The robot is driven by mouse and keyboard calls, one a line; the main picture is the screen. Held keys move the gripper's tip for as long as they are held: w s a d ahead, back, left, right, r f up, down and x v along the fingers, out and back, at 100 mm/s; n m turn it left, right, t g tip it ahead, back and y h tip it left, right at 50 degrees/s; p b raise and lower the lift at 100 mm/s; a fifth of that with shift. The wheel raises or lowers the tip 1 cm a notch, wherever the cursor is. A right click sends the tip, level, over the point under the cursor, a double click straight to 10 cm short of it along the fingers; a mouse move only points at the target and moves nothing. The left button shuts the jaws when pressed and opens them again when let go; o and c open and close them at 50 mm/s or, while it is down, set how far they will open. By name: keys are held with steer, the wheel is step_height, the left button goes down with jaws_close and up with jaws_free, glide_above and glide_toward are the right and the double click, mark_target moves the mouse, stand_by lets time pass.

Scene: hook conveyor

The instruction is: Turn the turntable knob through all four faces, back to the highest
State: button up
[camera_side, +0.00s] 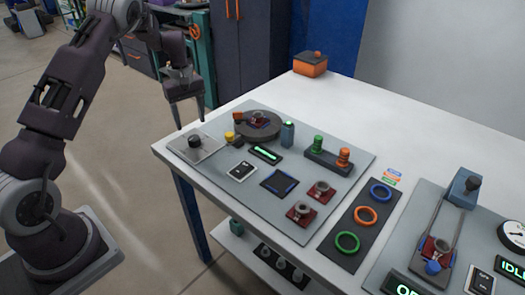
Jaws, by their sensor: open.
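The turntable (258,128) is a dark round disc at the far left part of the grey panel. A small red and grey part sits on it. A black knob (195,141) stands on a light square plate (208,150) at the panel's left corner, in front of the turntable; its pointing direction is too small to read. My gripper (190,124) is open and empty, fingers pointing down. In the picture its fingertips are just above the knob, apart from it. A small green-lit display (265,154) lies in front of the turntable; its text is unreadable.
A yellow piece (229,136) and a grey-green post (287,134) stand beside the turntable. A dark rack (328,161) holds green and orange pegs. Two red blocks (321,190) sit nearer the front. Coloured rings (365,214) lie on a dark strip. The table's back is mostly clear.

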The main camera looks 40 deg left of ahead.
mark_target(194, 138)
stand_by(0.4)
steer(key=m, duration=0.6)
steer(key=shift+m, duration=0.3)
steer(key=m, duration=1)
steer(key=shift+r, duration=0.15)
steer(key=shift+m, duration=0.6)
step_height(194, 138, down, 7)
steer(key=shift+f, duration=0.1)
jaws_close()
